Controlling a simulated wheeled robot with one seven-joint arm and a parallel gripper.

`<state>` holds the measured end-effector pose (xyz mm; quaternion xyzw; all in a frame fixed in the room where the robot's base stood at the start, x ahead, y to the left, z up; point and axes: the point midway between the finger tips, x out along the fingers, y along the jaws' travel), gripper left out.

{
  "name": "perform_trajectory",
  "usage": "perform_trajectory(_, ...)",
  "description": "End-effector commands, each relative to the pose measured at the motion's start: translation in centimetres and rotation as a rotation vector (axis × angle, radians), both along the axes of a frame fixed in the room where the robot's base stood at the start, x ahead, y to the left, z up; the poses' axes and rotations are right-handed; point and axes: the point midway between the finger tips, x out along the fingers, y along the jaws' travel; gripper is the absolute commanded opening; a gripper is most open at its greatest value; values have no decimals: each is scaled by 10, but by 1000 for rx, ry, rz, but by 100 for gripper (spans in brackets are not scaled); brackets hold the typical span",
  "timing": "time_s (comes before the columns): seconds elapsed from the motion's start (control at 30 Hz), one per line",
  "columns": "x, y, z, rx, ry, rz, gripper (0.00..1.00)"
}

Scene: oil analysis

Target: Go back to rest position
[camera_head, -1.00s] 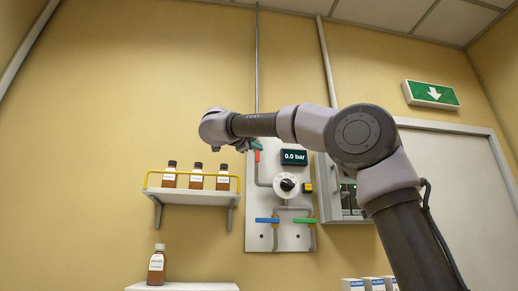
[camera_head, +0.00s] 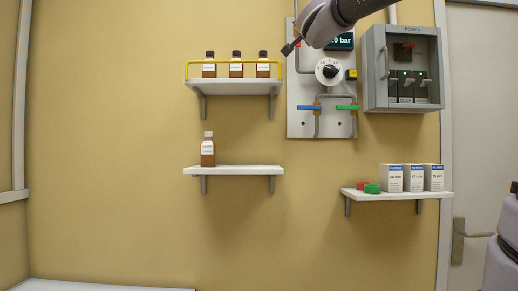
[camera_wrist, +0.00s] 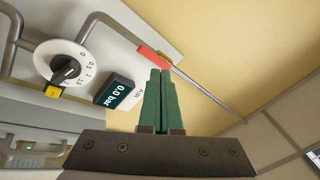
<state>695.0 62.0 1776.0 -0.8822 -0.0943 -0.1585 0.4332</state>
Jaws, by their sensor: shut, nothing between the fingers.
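My gripper shows in the wrist view (camera_wrist: 160,80) with its two green fingers together and nothing between them. In the head view my gripper (camera_head: 289,47) is at the top, in front of the upper part of the grey valve panel (camera_head: 300,125). The panel carries a white dial (camera_head: 329,71), a display partly hidden by my arm, a blue handle (camera_head: 309,107) and a green handle (camera_head: 347,107). In the wrist view the display (camera_wrist: 115,92) reads 0.0 bar. A red part (camera_wrist: 153,53) on the pipe appears just beyond the fingertips; I cannot tell the gap.
An upper shelf (camera_head: 235,88) with a yellow rail holds three brown bottles. A lower shelf (camera_head: 245,169) holds one brown bottle (camera_head: 208,151). A power box (camera_head: 373,70) hangs right of the panel. A right shelf (camera_head: 400,196) holds white boxes and red and green caps.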

Motion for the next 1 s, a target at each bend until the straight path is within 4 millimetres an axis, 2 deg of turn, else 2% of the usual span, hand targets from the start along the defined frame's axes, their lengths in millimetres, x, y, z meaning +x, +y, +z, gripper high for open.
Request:
perform_trajectory(0.1, -19, -9, -68, -170, 153, 101, 0)
perform_trajectory(0.27, -56, -31, -183, -344, 435, 205, 0)
perform_trajectory(0.3, -67, -38, -211, -374, 508, 224, 0)
perform_trajectory(0.37, -86, -50, -251, -410, 616, 243, 0)
perform_trajectory(0.4, -100, -58, -278, -429, 691, 256, 0)
perform_trajectory(0.5, -136, -79, -339, -461, 869, 275, 0)
perform_trajectory(0.6, -172, -97, -387, -474, 1021, 286, 0)
perform_trajectory(0.7, -201, -110, -421, -475, 1137, 291, 0)
perform_trajectory(0.8, -219, -117, -441, -474, 1208, 293, 0)
perform_trajectory(1.0, -228, -121, -450, -472, 1244, 293, 0)
